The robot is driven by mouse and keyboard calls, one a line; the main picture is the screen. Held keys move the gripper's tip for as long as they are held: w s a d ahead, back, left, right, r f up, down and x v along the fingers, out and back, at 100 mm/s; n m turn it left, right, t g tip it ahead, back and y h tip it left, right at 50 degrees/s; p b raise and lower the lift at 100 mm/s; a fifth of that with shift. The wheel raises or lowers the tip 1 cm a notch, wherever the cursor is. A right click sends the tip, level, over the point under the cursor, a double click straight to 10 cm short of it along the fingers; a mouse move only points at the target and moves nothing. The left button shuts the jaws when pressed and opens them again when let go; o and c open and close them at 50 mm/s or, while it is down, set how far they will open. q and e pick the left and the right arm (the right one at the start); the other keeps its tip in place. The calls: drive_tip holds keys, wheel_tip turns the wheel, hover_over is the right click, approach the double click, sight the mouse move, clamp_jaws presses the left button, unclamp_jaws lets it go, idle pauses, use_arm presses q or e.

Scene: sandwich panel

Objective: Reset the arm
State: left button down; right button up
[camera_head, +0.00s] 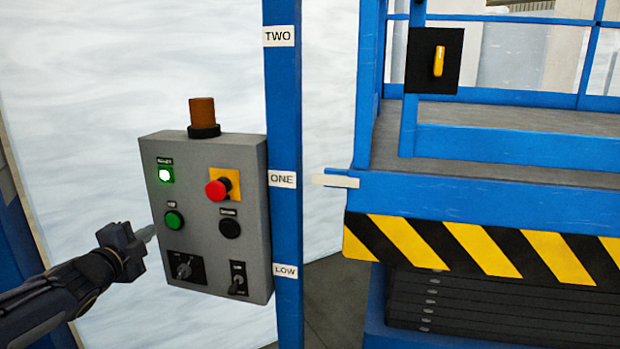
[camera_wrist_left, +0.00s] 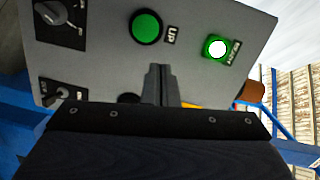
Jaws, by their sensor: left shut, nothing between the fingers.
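My left gripper (camera_head: 148,233) is shut and empty in the head view, at the left side of the grey control box (camera_head: 205,262). In the left wrist view its closed fingers (camera_wrist_left: 162,85) point at the panel face, near the green button (camera_wrist_left: 146,26). I cannot tell whether the fingertips touch the box. The box carries a lit green lamp (camera_head: 165,175), a green button (camera_head: 174,220), a red mushroom button (camera_head: 216,190) on a yellow plate, a black button (camera_head: 230,228) and two rotary switches, one at lower left (camera_head: 184,268) and one at lower right (camera_head: 238,283). My right gripper is not in view.
The box is mounted beside a blue post (camera_head: 285,120) labelled TWO, ONE and LOW. A blue lift platform (camera_head: 480,207) with railings and a striped yellow-black edge (camera_head: 490,250) stands at right. A pale pointer (camera_head: 335,181) on it lines up with ONE. An orange beacon (camera_head: 202,112) tops the box.

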use_arm(q)
drive_tip(key=s+d+f+n+g, duration=0.3)
drive_tip(key=s+d+f+n, duration=0.1)
drive_tip(key=s, duration=0.8)
drive_tip(key=s+d+f+n+g+h+p, duration=0.1)
drive_tip(key=s+d+f+n+g, duration=0.3)
drive_tip(key=s+n, duration=0.4)
drive_tip(key=s+d+f+n+g+p, duration=0.1)
drive_tip(key=s+d+f+n+g, duration=0.3)
drive_tip(key=s, duration=1.3)
drive_tip(key=d+f+n, duration=0.1)
drive_tip(key=d+n, duration=0.2)
drive_tip(key=shift+s+f, duration=0.25)
drive_tip(key=shift+s, duration=0.1)
